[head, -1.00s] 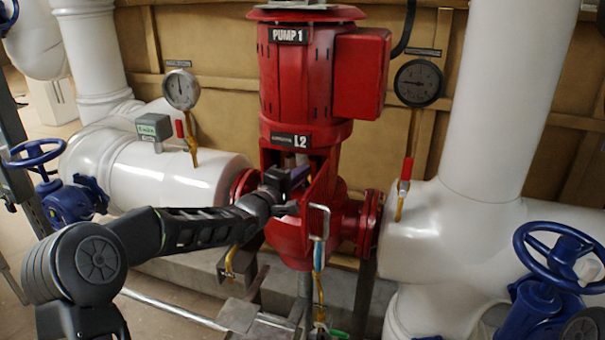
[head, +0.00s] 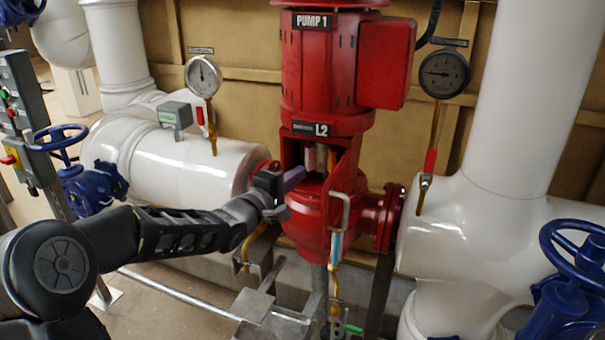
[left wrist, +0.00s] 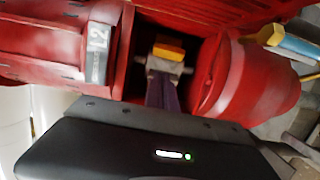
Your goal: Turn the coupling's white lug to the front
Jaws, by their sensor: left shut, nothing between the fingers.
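The coupling (head: 317,157) shows as a pale, tan-grey upright piece inside the opening of the red pump, below the L2 plate. My left gripper (head: 297,176), with purple fingers, is shut and empty at the left edge of this opening, pointing in. In the left wrist view its fingers (left wrist: 161,95) point toward the coupling, where an orange-yellow block (left wrist: 168,52) shows beyond a grey part. I cannot tell if the fingertips touch it. I cannot make out a white lug; part of the coupling is hidden by the pump housing and fingers. My right gripper is not in view.
The pump housing (head: 305,228) walls the opening closely. A bent grey handle (head: 341,205) stands in front of it. White pipes (head: 175,165) lie either side, with gauges (head: 203,76) and blue handwheels (head: 575,250). A grey control box (head: 20,95) stands at far left.

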